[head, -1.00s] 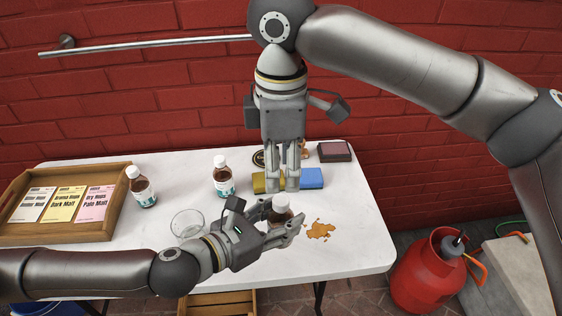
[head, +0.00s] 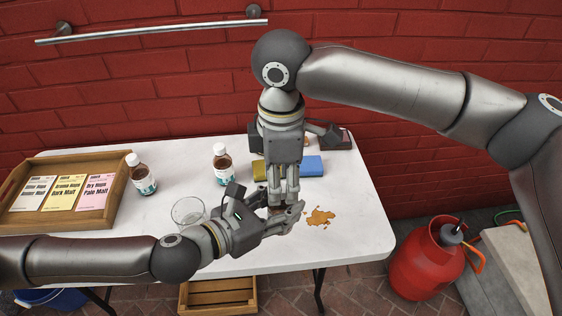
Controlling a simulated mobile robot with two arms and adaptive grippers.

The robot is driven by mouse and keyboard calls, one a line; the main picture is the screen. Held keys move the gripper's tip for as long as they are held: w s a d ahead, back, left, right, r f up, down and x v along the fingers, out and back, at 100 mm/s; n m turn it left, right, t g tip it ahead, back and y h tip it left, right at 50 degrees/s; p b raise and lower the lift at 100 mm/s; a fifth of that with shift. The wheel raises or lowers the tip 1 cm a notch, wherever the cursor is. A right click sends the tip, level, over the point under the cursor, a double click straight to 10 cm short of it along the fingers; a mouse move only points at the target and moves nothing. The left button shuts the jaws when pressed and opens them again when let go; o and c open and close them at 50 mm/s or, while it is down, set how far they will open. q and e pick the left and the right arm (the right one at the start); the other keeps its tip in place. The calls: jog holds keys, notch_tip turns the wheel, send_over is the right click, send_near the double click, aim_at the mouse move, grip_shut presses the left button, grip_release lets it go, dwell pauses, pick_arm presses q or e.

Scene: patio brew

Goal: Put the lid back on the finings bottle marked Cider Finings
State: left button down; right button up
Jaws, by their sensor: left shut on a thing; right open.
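My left gripper (head: 288,215) is shut on a brown bottle (head: 276,211) near the front of the white table. Most of that bottle is hidden by the fingers of both grippers, and its label is not visible. My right gripper (head: 283,197) points straight down, open, with its fingertips at the top of this bottle. Whether a lid sits between the fingers cannot be seen. Two other brown bottles with white caps stand upright, one mid-table (head: 222,164) and one farther left (head: 142,174); their labels are too small to read.
A wooden tray (head: 122,190) with printed packets stands at the left. A glass bowl (head: 187,211) is beside my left gripper. A yellow and blue block (head: 312,166) lies behind my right gripper. A brown spill (head: 319,217) is to the right. A red gas cylinder (head: 425,262) stands off the table.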

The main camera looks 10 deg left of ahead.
jog(key=shift+f, duration=0.55)
grip_shut()
jog(key=shift+o, duration=0.6)
grip_release()
jog(key=shift+r, duration=0.15)
notch_tip(320, 180, up, 12)
